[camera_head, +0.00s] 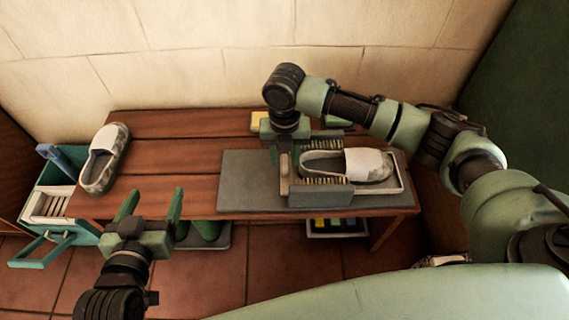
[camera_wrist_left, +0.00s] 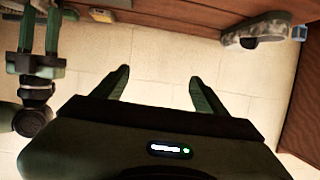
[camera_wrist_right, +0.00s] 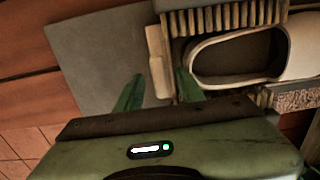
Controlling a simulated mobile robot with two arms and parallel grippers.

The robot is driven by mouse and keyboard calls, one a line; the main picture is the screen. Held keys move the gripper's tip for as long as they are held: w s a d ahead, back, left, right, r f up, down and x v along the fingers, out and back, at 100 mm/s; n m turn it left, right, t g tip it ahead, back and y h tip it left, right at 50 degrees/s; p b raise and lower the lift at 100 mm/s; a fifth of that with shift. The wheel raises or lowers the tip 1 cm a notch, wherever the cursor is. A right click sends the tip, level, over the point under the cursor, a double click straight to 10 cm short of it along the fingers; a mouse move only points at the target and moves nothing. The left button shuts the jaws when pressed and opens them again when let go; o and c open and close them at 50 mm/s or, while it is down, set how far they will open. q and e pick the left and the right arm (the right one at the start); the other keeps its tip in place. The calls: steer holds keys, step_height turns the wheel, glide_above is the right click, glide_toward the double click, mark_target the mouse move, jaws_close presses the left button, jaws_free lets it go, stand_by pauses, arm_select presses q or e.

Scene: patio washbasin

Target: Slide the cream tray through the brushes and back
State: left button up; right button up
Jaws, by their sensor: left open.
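The cream tray (camera_head: 399,181) lies on the grey mat and carries a white-fronted slip-on shoe (camera_head: 366,164). Its left part is between two brush rows, the front one (camera_head: 321,193) and the one behind it. My right gripper (camera_head: 277,158) is at the tray's left end. In the right wrist view its fingers (camera_wrist_right: 158,82) are drawn in around the cream upright handle (camera_wrist_right: 158,50); the contact itself is partly hidden. My left gripper (camera_head: 149,204) is open and empty in front of the table's left part. Its spread fingers show in the left wrist view (camera_wrist_left: 158,85).
A second shoe (camera_head: 103,158) stands on the left of the wooden table (camera_head: 180,155). A teal crate (camera_head: 45,205) is beside the table's left end. A yellow-topped item (camera_head: 260,120) is behind my right gripper. The grey mat (camera_head: 243,185) is bare left of the brushes.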

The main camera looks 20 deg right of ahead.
arm_select(q)
steer(key=shift+w+d+r+t+h, duration=0.15)
steer(key=shift+w+r+t, duration=0.2)
steer(key=shift+r, duration=0.3)
steer(key=shift+w+d+r+t+h, duration=0.1)
steer(key=shift+d+r+t, duration=0.05)
steer(key=shift+r+t, duration=0.4)
steer(key=shift+w+d+r+t+h, duration=0.15)
steer(key=shift+w+r+t, duration=0.15)
steer(key=shift+r, duration=0.4)
arm_select(e)
steer(key=shift+f, duration=1.15)
jaws_close()
